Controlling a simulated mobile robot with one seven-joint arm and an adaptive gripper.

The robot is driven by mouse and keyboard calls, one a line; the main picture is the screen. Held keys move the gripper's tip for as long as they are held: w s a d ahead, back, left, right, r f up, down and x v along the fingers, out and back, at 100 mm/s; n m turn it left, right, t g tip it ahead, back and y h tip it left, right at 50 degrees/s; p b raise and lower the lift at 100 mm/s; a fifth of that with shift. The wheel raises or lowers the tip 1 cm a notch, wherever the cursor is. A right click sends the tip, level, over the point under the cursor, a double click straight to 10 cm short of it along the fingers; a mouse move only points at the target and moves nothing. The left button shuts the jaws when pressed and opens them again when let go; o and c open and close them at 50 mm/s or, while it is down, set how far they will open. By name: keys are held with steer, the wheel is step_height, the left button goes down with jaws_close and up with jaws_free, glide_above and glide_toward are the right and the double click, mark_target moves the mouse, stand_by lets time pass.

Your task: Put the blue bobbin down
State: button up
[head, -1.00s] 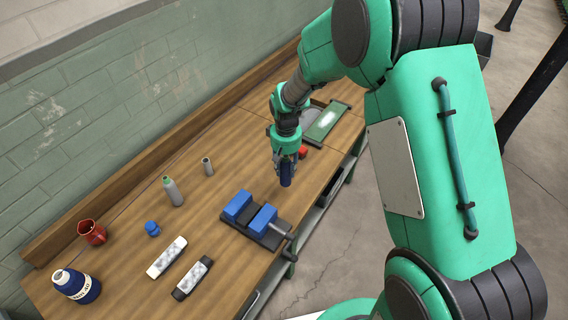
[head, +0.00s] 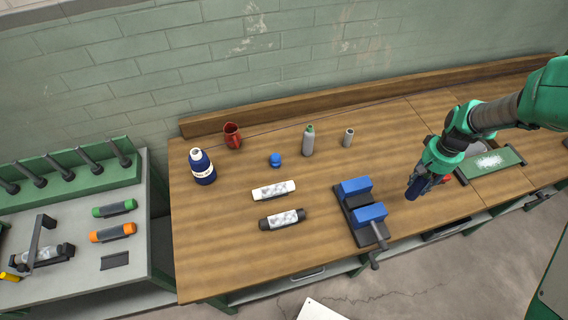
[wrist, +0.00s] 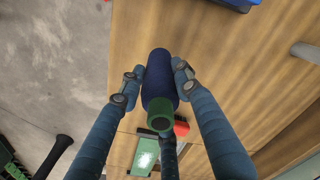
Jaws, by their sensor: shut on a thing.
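My gripper (head: 420,182) is shut on the blue bobbin (head: 413,190), a dark blue cylinder, over the right part of the wooden bench, right of the blue vise. In the wrist view the bobbin (wrist: 159,78) is gripped at its sides between the fingers of my gripper (wrist: 158,76), with a green end towards the camera. The bobbin appears to be held above the bench top; the exact gap cannot be told.
The vise (head: 362,214) is at the bench front. A left table (head: 130,265) has pegs and green and orange bobbins.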

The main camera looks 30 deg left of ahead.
mark_target(429, 171)
step_height(429, 171, up, 11)
steer(key=shift+a+f, duration=0.1)
steer(key=shift+f, duration=0.1)
steer(key=a+n+p, duration=0.2)
steer(key=a+n, duration=0.5)
steer(key=a, duration=1.9)
steer(key=s+a+n+p, duration=0.1)
steer(key=s+a+n, duration=0.3)
steer(key=a, duration=0.7)
steer(key=s+a+n+p, duration=0.1)
steer(key=s+a+n, duration=0.1)
steer(key=s+a, duration=0.6)
steer(key=s+a+n+p, duration=0.1)
steer(key=s+a+n, duration=0.2)
steer(key=a, duration=1)
steer(key=shift+d+f, duration=0.1)
steer(key=shift+f, duration=2.6)
step_height(429, 171, down, 6)
steer(key=shift+f, duration=0.15)
